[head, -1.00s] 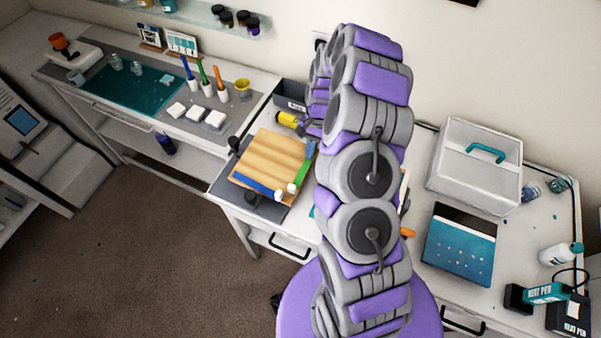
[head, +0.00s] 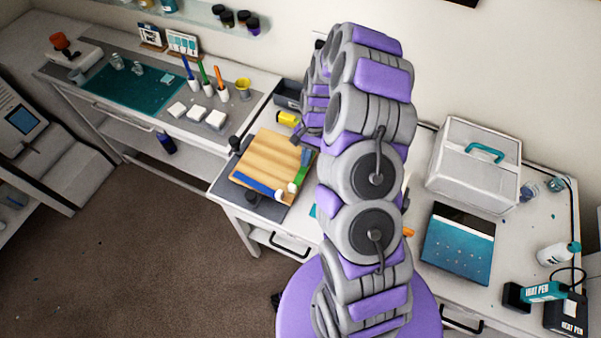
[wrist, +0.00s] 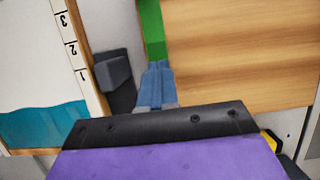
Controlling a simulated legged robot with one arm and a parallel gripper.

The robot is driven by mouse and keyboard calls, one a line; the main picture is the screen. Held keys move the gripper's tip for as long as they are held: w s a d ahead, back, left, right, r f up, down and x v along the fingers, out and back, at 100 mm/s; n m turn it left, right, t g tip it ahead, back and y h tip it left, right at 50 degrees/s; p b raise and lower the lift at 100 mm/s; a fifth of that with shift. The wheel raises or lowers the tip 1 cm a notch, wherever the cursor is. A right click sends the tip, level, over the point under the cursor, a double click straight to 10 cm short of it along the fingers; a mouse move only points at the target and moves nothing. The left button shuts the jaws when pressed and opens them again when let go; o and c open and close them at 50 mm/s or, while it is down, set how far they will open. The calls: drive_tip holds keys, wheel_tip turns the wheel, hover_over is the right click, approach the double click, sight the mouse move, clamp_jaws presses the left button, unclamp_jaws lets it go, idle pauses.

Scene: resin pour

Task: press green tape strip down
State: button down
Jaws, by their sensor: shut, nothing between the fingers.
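The wooden board (head: 272,158) lies on a dark mat on the table. The green tape strip (head: 301,174) runs along the board's right edge. A blue strip (head: 257,186) lies along the board's near edge.
A yellow object (head: 287,118) and a dark tray (head: 289,94) are behind the board. A dark clamp-like block (wrist: 113,72) and a ruler (wrist: 78,50) lie beside the strip. A white case (head: 474,165) stands at right. My arm hides the table's middle.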

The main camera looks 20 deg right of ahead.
sight(299, 177)
drive_tip(key=shift+s+a+r, duration=0.15)
drive_tip(key=shift+s+a, duration=0.45)
drive_tip(key=shift+s+a, duration=0.1)
drive_tip(key=shift+s+a+p, duration=0.35)
drive_tip(key=shift+s+a, duration=0.3)
